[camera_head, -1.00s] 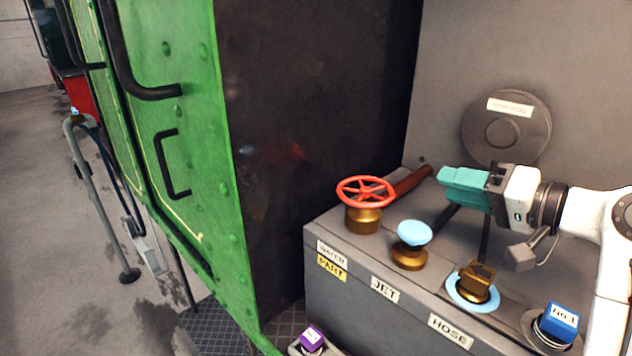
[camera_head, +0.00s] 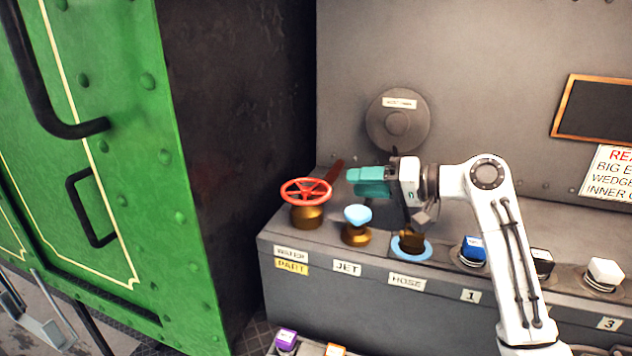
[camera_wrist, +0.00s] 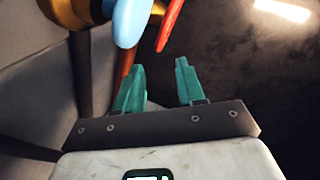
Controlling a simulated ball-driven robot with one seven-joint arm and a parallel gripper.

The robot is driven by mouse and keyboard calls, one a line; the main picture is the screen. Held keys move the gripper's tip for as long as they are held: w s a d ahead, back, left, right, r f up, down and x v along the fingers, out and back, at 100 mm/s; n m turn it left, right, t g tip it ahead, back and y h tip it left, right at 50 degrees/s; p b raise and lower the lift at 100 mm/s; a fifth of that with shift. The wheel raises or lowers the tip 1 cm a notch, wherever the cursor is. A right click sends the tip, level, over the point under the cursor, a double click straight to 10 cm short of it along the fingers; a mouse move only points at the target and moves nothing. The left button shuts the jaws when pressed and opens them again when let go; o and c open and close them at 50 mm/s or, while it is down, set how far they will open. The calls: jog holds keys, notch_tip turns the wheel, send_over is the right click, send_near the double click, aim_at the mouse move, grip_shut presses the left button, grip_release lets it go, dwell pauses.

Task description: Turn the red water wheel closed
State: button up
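The red water wheel (camera_head: 306,191) is a spoked handwheel on a brass base at the left end of the grey bench. The label below it reads WATER, with a yellow label PART under that. My gripper (camera_head: 352,181) has teal fingers and points left, a short way to the right of the wheel and apart from it. In the wrist view my gripper (camera_wrist: 158,75) shows two teal fingers spread apart with nothing between them. The edge of the red wheel (camera_wrist: 170,22) shows ahead, beyond the fingertips.
A light-blue knob (camera_head: 357,215) labelled JET stands right of the wheel, close below my gripper. A brass valve (camera_head: 410,242) labelled HOSE and a blue block (camera_head: 473,249) follow to the right. A green riveted panel (camera_head: 110,150) and a dark wall (camera_head: 240,130) stand left.

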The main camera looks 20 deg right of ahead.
aim_at(306, 191)
jog(key=p+x, duration=0.1)
jog(key=x, duration=0.7)
jog(key=shift+w+p, duration=0.15)
jog(key=shift+p, duration=0.25)
jog(key=shift+c, duration=0.3)
grip_shut()
